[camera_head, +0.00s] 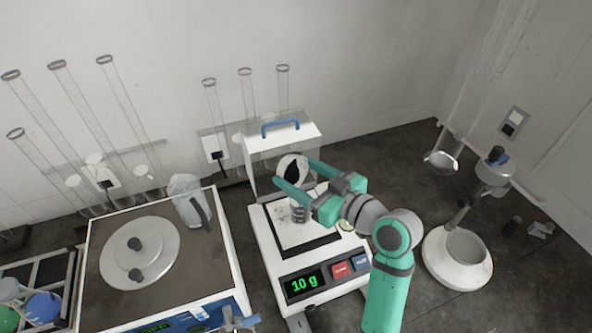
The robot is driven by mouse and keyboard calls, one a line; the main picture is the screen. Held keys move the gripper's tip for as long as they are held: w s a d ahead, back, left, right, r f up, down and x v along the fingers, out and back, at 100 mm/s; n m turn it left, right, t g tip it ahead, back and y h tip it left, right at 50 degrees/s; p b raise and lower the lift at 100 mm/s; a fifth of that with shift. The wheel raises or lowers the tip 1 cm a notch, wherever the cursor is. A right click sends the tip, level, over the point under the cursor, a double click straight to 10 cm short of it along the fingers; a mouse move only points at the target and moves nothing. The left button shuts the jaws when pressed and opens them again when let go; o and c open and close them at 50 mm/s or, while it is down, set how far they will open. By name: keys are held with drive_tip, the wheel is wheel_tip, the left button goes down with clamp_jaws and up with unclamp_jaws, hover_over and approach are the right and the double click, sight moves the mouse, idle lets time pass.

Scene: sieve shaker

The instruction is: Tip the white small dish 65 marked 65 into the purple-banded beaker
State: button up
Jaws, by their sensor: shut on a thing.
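My gripper (297,174) is shut on a small white dish (291,160), which is tilted steeply on its side with a dark area facing the camera. The dish's 65 mark cannot be read. Whether anything is falling from the dish is too small to tell.
At left are a sieve shaker (110,290), a clear jug (187,200) and tall glass tubes. A white-based stand (457,277) is at right.

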drive_tip(key=shift+s+d+f+t+y, duration=0.15)
drive_tip(key=shift+s+d+t+y, duration=0.1)
drive_tip(key=shift+t+y, duration=0.4)
drive_tip(key=shift+s+d+f+t+y, duration=0.2)
drive_tip(key=shift+s+d+t+y, duration=0.1)
drive_tip(key=shift+t+y, duration=0.4)
drive_tip(key=shift+s+d+f+t+y, duration=0.15)
drive_tip(key=shift+s+d+t+y, duration=0.1)
drive_tip(key=shift+t+y, duration=0.4)
drive_tip(key=shift+w+a+r+g+h, duration=0.3)
drive_tip(key=shift+r+g+h, duration=0.2)
drive_tip(key=shift+g, duration=0.3)
drive_tip(key=shift+w+a+r+g+h, duration=0.15)
drive_tip(key=shift+a+r+g+h, duration=0.1)
drive_tip(key=shift+g+h, duration=0.3)
drive_tip(key=shift+w+h, duration=0.1)
drive_tip(key=shift+h, duration=0.25)
drive_tip(key=shift+f, duration=0.1)
